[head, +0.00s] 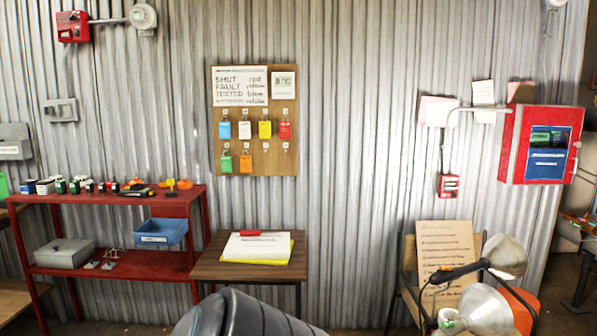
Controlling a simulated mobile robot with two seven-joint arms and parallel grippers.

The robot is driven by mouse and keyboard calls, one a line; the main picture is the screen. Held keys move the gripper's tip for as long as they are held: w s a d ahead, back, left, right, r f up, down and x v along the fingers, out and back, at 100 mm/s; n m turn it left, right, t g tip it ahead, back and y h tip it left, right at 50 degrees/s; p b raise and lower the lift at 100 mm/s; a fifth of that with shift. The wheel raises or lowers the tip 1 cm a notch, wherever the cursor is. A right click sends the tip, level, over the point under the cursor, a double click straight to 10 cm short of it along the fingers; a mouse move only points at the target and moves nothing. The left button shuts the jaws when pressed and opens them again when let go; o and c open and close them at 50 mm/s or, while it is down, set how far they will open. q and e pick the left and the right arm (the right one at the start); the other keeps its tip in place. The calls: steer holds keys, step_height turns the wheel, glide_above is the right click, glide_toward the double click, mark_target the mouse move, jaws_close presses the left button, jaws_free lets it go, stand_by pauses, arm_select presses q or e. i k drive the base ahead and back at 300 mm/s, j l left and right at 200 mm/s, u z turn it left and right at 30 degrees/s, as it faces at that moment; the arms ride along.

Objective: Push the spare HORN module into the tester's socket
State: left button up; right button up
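Several small modules (74,187) in white, green, black and red stand in a row on the top shelf of the red rack at the left. Their labels are too small to read, so I cannot tell which is the HORN module. A red box with a blue front and a dark green display (545,140) hangs on the wall at the right. I cannot tell whether it is the tester, and no socket can be made out. Neither of my grippers can be made out in the head view.
The red rack (110,262) holds a blue bin (161,232) and a grey box (64,252). A small table (212,268) bears papers (257,246). A dark grey rounded shape (250,317) fills the bottom centre. Silver-domed lamps (476,309) and a chair (407,270) stand at the right.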

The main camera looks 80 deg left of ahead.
mark_target(137, 189)
steer(key=u, duration=3.95)
